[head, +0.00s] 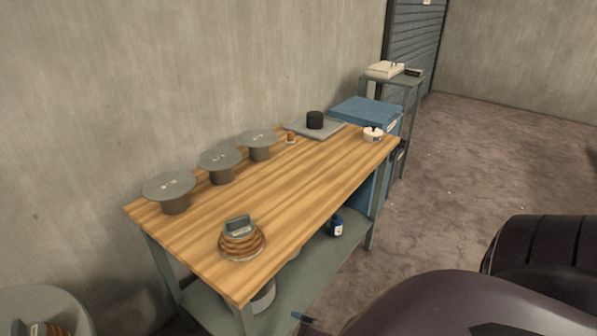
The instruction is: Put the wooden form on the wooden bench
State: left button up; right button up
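The wooden bench (315,185) stands along the wall, with a striped wood top on grey legs. On its near end sits a round brown ringed form (242,243) with a grey block on top, resting upright on the wood. A similar brown ringed piece with a grey top (52,330) shows in the bottom left corner, on a round grey surface, and is cut off by the picture edge. I cannot tell which of the two is the wooden form. Neither of my grippers is in view.
Several grey round-topped pieces (169,187) line the bench's wall side. A grey plate with a black cylinder (315,120) and a white pot (373,134) are at the far end. A blue cabinet (366,110) stands beyond. The bench's middle is clear.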

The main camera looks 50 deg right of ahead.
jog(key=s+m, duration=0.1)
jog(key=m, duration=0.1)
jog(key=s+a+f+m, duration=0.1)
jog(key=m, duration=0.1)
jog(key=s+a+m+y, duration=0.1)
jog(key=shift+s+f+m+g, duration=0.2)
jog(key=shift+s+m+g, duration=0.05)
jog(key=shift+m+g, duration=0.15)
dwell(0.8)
